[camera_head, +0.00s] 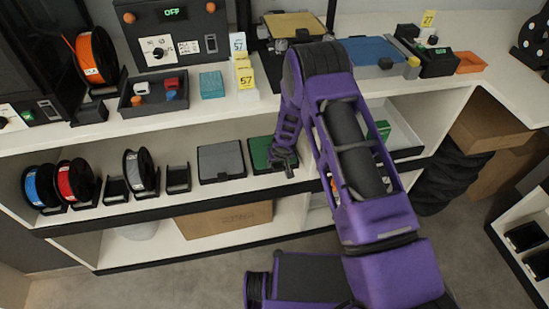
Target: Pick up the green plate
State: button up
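The green plate (262,150) is a flat square sheet in a dark frame on the middle shelf, right of a grey plate (220,160) of the same shape. My gripper (285,167) points down at the green plate's right part and hides some of it. The fingers are small and dark, so I cannot tell whether they are open or touching the plate. My purple arm comes from the lower right and covers the shelf to the right of the plate.
Spool holders with blue, red and grey spools (140,170) stand left on the same shelf. A cardboard box (225,218) lies below. A green item (383,128) shows right of my arm.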

grip_shut()
jog(key=shift+r, duration=0.1)
jog(key=shift+w+r+p, duration=0.1)
jog(key=shift+r+p, duration=0.3)
jog(key=shift+r, duration=1.15)
jog(key=shift+s, duration=0.4)
jog(key=s+d+b, duration=0.1)
jog(key=s+d, duration=0.1)
jog(key=s, duration=0.6)
jog(key=s+d+b, duration=0.1)
jog(key=s+d, duration=0.2)
jog(key=s, duration=0.5)
jog(key=shift+s+r, duration=0.15)
jog(key=shift+s, duration=0.2)
jog(key=shift+d, duration=0.1)
